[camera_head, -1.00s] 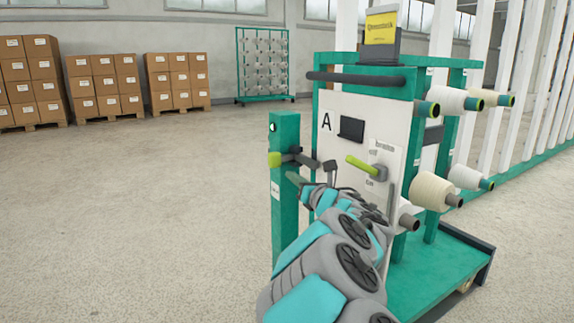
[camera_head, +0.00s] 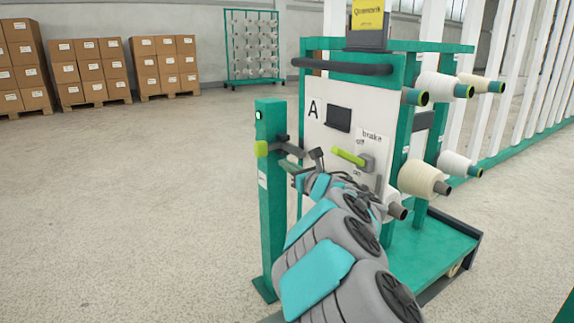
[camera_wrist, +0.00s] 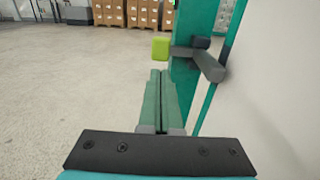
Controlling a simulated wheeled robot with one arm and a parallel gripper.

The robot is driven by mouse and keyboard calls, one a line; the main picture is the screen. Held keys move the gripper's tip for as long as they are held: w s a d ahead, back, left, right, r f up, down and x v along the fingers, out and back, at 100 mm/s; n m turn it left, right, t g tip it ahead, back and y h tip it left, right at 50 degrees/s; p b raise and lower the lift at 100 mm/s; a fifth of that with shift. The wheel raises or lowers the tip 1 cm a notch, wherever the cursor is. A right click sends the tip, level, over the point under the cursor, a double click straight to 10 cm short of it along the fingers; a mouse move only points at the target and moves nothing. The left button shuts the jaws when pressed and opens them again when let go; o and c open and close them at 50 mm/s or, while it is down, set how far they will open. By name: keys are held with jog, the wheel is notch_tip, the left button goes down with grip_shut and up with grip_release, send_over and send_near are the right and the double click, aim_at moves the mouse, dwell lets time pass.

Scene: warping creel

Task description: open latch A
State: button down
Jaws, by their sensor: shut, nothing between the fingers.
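Latch A is a dark bar (camera_head: 291,149) with a lime-green knob (camera_head: 261,149) on a teal post (camera_head: 271,195). The bar reaches across from the post toward the cart panel marked A. In the wrist view the knob (camera_wrist: 160,47) is just beyond and above my fingertips, and the dark bar (camera_wrist: 208,66) is to their right. My gripper (camera_wrist: 158,76) is shut and empty, its green fingers pointing toward the post. In the head view my gripper (camera_head: 287,165) is just below the bar; I cannot tell whether it touches it.
The teal cart (camera_head: 430,252) carries a lime brake lever (camera_head: 348,156) beside the latch, and several yarn cones (camera_head: 420,178) on the right. White uprights stand behind. Stacked boxes (camera_head: 160,65) are far back left. The floor left of the post is open.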

aim_at(263, 150)
jog(key=p+x, duration=0.1)
jog(key=x, duration=1)
jog(key=shift+r, duration=0.1)
jog(key=shift+a, duration=0.1)
jog(key=shift+w+a, duration=0.3)
jog(key=shift+w, duration=0.2)
jog(key=p+x, duration=0.1)
jog(key=x, duration=0.5)
jog(key=shift+s+a+p, duration=0.1)
jog(key=shift+a+p, duration=0.05)
jog(key=shift+p, duration=0.25)
jog(key=shift+w+a+p, duration=0.3)
jog(key=shift+w+p, duration=0.15)
jog(key=shift+w, duration=0.1)
jog(key=shift+w+a, duration=0.15)
jog(key=shift+w, duration=0.05)
jog(key=shift+w+p, duration=0.2)
jog(key=shift+p, duration=0.15)
jog(key=shift+r, duration=0.15)
